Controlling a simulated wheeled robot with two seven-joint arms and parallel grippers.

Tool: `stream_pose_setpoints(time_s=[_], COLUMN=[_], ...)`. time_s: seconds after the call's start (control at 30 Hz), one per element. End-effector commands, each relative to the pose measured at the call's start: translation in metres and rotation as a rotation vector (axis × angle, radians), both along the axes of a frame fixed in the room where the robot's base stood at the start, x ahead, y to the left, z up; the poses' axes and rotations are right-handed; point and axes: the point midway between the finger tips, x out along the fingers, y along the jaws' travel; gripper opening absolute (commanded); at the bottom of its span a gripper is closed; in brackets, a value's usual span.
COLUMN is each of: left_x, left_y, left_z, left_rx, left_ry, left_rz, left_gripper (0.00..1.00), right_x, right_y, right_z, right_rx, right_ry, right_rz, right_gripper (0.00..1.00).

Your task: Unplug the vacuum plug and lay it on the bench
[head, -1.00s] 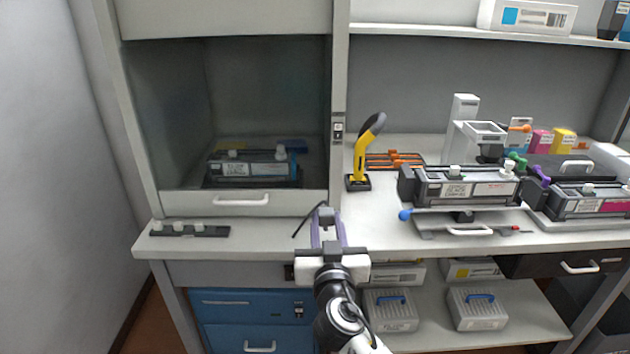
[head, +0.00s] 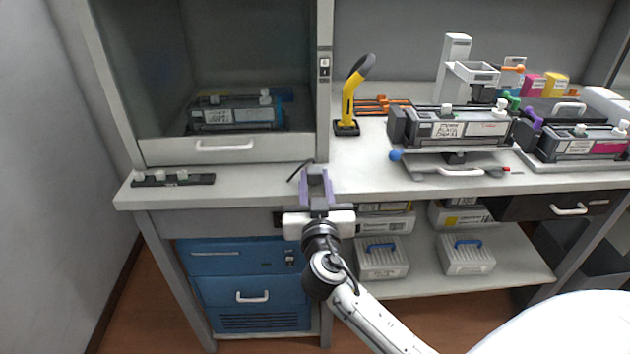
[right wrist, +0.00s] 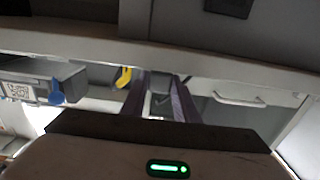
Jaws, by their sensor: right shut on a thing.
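The dark grey plug (head: 315,174) is between the purple-lined fingers of my right gripper (head: 316,186), with a thin black cable end sticking out to the left. The gripper is shut on it at the front part of the bench (head: 240,188). I cannot tell whether the plug touches the bench top. In the right wrist view, the plug (right wrist: 160,101) shows dark between the two purple fingers (right wrist: 159,98). A dark fitting (head: 278,219) on the bench front is partly hidden by the gripper. My left gripper is not in view.
A black strip with white knobs (head: 172,180) lies on the bench at left. A yellow-handled tool (head: 348,105) stands behind the gripper. A cartridge on a stand (head: 455,128) is at right. A blue cabinet (head: 215,290) stands below.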

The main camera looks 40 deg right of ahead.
Motion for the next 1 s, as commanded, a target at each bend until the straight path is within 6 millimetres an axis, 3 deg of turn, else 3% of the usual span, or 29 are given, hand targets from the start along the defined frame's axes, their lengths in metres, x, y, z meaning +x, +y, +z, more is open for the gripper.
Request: stream_pose_setpoints(time_s=[0.33, 0.37, 0.47, 0.8, 1.0], left_x=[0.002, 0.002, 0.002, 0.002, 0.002], left_y=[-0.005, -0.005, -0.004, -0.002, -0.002], left_z=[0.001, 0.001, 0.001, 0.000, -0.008], left_rx=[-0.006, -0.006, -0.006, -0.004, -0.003], left_ry=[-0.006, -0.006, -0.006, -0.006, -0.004], left_rz=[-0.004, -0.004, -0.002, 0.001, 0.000], left_gripper=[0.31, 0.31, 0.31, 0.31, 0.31], right_x=[0.000, 0.000, 0.000, -0.003, -0.028], right_y=[0.000, 0.000, 0.000, 0.002, 0.017], right_z=[-0.002, -0.002, -0.002, -0.004, -0.006], right_rx=[0.000, 0.000, 0.000, 0.001, 0.005], right_ry=[-0.001, -0.001, -0.001, 0.000, 0.000], right_rz=[0.000, 0.000, 0.000, 0.001, 0.001], right_gripper=[0.00, 0.32, 0.49, 0.49, 0.49])
